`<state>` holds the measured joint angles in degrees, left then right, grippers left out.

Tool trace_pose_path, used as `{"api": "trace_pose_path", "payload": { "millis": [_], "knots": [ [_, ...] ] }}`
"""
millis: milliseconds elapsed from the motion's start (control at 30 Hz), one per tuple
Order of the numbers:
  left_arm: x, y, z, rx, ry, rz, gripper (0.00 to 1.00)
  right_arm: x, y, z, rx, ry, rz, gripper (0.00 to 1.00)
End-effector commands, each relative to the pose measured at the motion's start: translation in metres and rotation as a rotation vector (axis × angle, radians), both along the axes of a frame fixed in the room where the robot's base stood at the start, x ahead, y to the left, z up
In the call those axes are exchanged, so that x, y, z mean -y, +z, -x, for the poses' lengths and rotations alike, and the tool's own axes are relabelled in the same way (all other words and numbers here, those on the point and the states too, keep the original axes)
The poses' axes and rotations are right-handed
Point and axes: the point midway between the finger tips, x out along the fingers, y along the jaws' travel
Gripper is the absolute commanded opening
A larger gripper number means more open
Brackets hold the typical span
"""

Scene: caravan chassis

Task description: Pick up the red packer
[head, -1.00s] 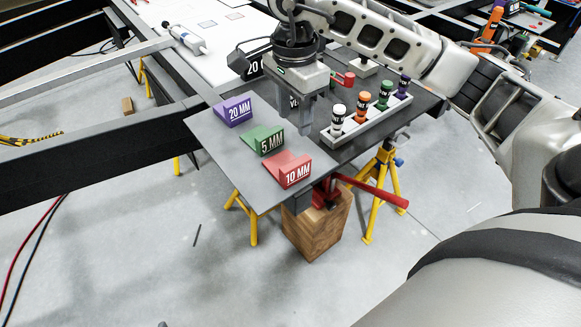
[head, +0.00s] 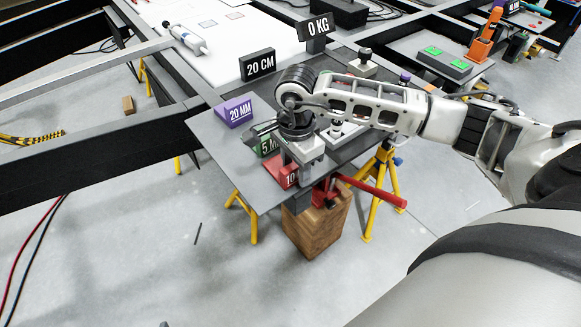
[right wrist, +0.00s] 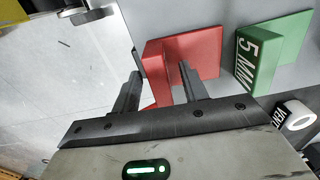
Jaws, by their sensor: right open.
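The red packer (head: 279,172), marked 10 MM in the earlier head view, lies on the dark plate near its front corner. In the head view my right gripper (head: 296,176) is over it and hides much of it and its label. In the right wrist view the red packer (right wrist: 201,48) has its thick end between the two spread fingers of my right gripper (right wrist: 160,72). One finger is left of that end; the other overlaps the thinner part. The gripper is open, and I cannot tell whether it touches. My left gripper is not in view.
The green 5 MM packer (head: 267,145) lies just behind the red one, with the purple 20 MM packer (head: 235,111) farther back. A red lever (head: 375,193) sticks out below the plate (head: 225,160).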

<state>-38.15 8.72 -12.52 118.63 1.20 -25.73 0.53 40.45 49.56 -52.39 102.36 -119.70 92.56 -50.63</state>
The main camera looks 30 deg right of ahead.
Motion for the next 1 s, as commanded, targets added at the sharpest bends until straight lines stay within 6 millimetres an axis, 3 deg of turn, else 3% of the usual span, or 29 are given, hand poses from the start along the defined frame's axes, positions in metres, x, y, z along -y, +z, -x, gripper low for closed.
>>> {"api": "trace_pose_path", "payload": {
  "millis": [167,333,767,1000],
  "knots": [
    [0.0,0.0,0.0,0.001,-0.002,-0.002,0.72,0.0,0.0,0.0,0.001,0.0,0.0,0.44],
    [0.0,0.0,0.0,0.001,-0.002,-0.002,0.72,0.0,0.0,0.0,0.001,0.0,0.0,0.0],
    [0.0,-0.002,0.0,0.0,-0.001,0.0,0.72,0.0,0.005,-0.001,0.004,-0.001,0.0,0.0],
    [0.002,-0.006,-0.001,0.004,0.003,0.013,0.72,-0.004,0.037,0.002,0.008,0.004,-0.001,0.0]
  ]
}}
